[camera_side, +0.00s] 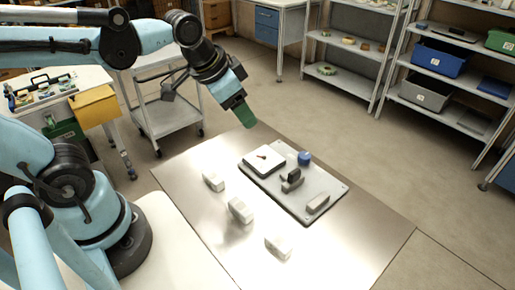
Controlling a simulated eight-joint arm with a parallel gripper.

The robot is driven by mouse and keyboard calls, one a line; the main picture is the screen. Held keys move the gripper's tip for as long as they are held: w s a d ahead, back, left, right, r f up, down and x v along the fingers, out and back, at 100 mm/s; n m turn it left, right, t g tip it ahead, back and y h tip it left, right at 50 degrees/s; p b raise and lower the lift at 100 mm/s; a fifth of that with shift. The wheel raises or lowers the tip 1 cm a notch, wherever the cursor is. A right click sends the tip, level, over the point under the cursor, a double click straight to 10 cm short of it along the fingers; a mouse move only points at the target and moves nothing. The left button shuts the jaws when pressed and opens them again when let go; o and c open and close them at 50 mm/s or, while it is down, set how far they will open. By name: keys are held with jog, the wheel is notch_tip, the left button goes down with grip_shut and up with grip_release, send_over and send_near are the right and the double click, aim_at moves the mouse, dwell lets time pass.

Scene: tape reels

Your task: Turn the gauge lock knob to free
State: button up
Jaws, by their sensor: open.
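A grey board (330,188) lies on the metal table. On its far left part is a white square panel (257,167) with a small red pointer (262,157). A round blue knob (304,158) stands at the board's far edge, right of the panel. A dark grey block-like part (292,181) sits mid-board, and a light grey block (318,203) sits near the right end. No lock marking is readable, nor the knob's setting. My gripper (244,115), with a green fingertip, is open and empty in the air above the table's far edge, apart from the board.
Three whitish blocks (213,181), (240,209), (278,246) stand in a row on the metal table (345,250), in front of the board. A white cart (168,115) and shelves (345,65) stand behind, clear of the table.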

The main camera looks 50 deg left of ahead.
jog(key=w+d+r+m+g, duration=0.1)
jog(key=w+d+m+g, duration=0.15)
jog(key=w+m, duration=0.35)
jog(key=m+g, duration=0.3)
jog(key=m, duration=0.3)
send_near(305, 155)
notch_tip(305, 155, down, 9)
jog(key=shift+r, duration=0.1)
jog(key=c, duration=1)
jog(key=shift+c, duration=0.2)
